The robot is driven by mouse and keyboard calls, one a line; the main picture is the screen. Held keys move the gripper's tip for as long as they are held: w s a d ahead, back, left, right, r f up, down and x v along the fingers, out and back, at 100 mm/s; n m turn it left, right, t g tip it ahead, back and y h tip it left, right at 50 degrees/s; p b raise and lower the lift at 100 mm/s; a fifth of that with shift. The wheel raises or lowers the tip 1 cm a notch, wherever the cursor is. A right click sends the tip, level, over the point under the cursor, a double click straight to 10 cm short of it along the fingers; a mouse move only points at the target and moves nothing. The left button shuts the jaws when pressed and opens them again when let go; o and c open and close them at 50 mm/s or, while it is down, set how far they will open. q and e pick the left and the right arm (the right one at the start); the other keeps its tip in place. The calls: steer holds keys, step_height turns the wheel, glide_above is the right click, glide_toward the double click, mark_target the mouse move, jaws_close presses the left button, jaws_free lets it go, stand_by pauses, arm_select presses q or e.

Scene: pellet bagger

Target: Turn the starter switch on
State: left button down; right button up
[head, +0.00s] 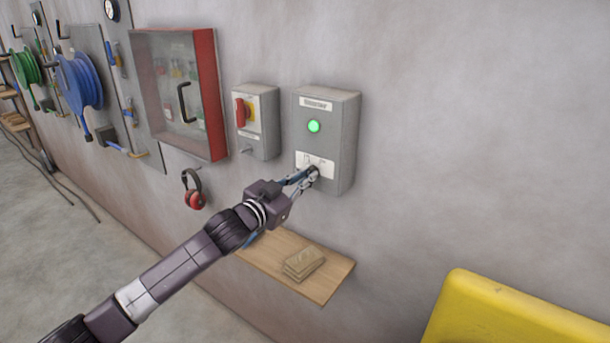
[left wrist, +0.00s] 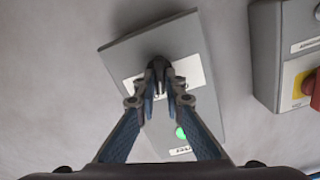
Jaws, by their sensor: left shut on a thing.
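The starter box (head: 340,140) is a grey wall box with a label at its top. Its round green lamp (head: 314,126) is lit. Its switch (head: 314,171) is a small dark knob on a white plate low on the front. My left gripper (head: 311,174) is at this plate, its fingers shut on the switch knob. My right gripper is not in view.
A grey box with a red and yellow switch (head: 243,112) is just left of the starter box. A red-framed clear cabinet (head: 214,95) is farther left. Red ear defenders (head: 193,190) hang below. A wooden shelf (head: 325,285) juts out underneath. A yellow object (head: 500,315) stands at lower right.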

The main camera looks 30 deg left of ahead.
arm_select(q)
steer(key=shift+m, duration=1.1)
steer(key=c, duration=2)
jaws_free()
steer(key=s, duration=0.4)
steer(key=s+a, duration=0.1)
steer(key=s, duration=0.7)
steer(key=shift+a, duration=0.3)
